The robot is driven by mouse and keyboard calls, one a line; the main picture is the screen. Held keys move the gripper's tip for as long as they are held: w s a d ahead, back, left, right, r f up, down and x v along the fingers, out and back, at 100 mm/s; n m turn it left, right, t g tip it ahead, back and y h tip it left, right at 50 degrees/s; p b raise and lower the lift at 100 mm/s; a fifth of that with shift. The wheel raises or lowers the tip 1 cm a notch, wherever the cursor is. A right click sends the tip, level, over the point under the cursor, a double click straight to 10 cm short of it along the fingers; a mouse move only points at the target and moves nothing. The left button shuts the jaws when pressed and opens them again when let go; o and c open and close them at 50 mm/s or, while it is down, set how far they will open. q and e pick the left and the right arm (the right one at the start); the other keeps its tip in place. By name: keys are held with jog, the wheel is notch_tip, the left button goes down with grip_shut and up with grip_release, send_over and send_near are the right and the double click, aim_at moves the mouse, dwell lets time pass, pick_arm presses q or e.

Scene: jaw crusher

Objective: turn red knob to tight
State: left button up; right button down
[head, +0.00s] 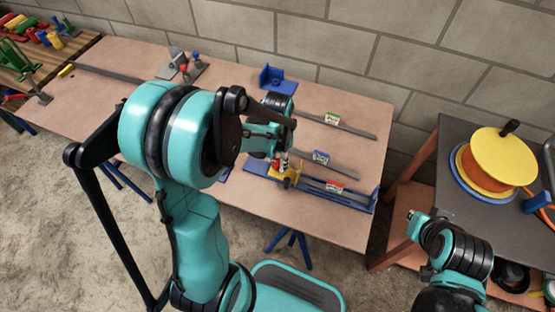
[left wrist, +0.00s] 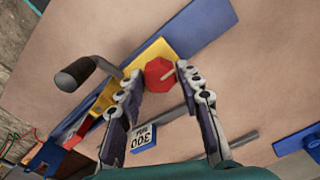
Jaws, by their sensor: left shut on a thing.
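The red knob (left wrist: 158,75) shows in the left wrist view as a faceted red piece with a pale slot or bar on its face. It sits at the yellow block (left wrist: 150,55) on a blue rail (left wrist: 200,28). My left gripper (left wrist: 158,73) has a fingertip on each side of the knob and is shut on it. In the head view my left gripper (head: 277,158) reaches down over the yellow block (head: 289,175), and the knob is mostly hidden by the fingers. My right arm (head: 450,250) shows at the lower right; its jaws cannot be made out.
A black-handled crank (left wrist: 76,74) stands close beside the left fingers. A bar with a blue "300" tag (left wrist: 142,137) lies nearby. Other tagged bars (head: 340,122) lie on the table (head: 220,215). A side table (head: 460,150) with a yellow reel (head: 500,158) stands right.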

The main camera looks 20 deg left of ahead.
aim_at(278, 162)
pick_arm(q)
jog(key=o, duration=1.1)
jog(key=shift+o, duration=0.2)
jog(key=shift+r, duration=0.1)
notch_tip(278, 162, up, 12)
jog(key=s+d+r+n+t, duration=0.2)
jog(key=s+d+n+t, duration=0.2)
jog(key=s+t, duration=0.3)
jog(key=shift+s+r+n, duration=0.15)
jog(key=shift+s+n, duration=0.35)
jog(key=shift+s, duration=0.65)
